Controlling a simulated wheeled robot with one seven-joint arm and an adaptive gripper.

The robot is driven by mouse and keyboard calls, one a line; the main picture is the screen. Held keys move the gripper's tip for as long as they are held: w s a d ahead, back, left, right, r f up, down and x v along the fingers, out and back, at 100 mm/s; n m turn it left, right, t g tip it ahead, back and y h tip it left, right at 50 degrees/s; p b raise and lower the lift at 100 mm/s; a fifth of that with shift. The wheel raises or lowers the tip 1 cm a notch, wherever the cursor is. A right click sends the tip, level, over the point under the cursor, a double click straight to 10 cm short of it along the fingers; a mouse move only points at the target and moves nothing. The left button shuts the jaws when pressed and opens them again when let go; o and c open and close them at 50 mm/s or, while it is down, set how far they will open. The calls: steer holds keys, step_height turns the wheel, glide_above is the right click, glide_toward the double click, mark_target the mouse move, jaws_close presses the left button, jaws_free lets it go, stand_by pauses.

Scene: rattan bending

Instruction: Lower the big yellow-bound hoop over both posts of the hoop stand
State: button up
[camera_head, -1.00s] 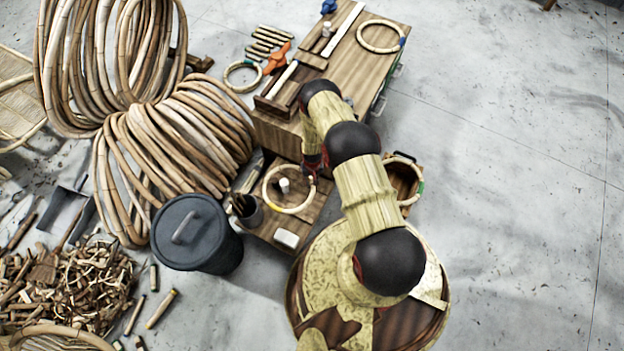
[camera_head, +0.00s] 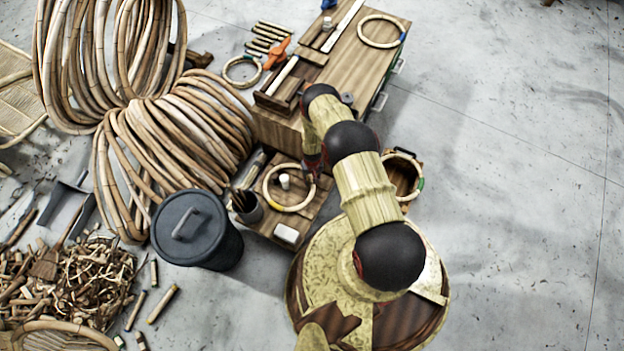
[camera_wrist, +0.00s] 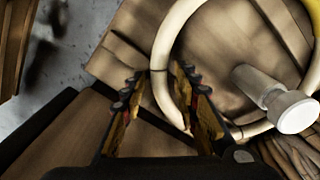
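The big pale hoop (camera_head: 268,194) lies on or just above the low wooden table at centre, around a white post (camera_head: 284,181). In the wrist view the hoop (camera_wrist: 162,50) has a yellow binding (camera_wrist: 296,14) at upper right. The white-capped post (camera_wrist: 296,112) rises inside the ring and overlaps its lower right rim. I see one post here; I cannot pick out a second. My gripper (camera_wrist: 160,78) has its fingers apart, with the hoop's rim running through the gap between them. In the head view it is mostly hidden at the hoop's right edge.
A wooden bench (camera_head: 378,62) stands behind, with another hoop (camera_head: 362,32) on it. A crate (camera_head: 403,200) with a green-bound hoop stands right of my arm. A dark lidded bin (camera_head: 190,232) and rattan coils (camera_head: 180,135) crowd the left. The floor at right is clear.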

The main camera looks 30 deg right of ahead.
steer(key=shift+o, duration=1.1)
steer(key=shift+r, duration=0.1)
step_height(320, 180, up, 12)
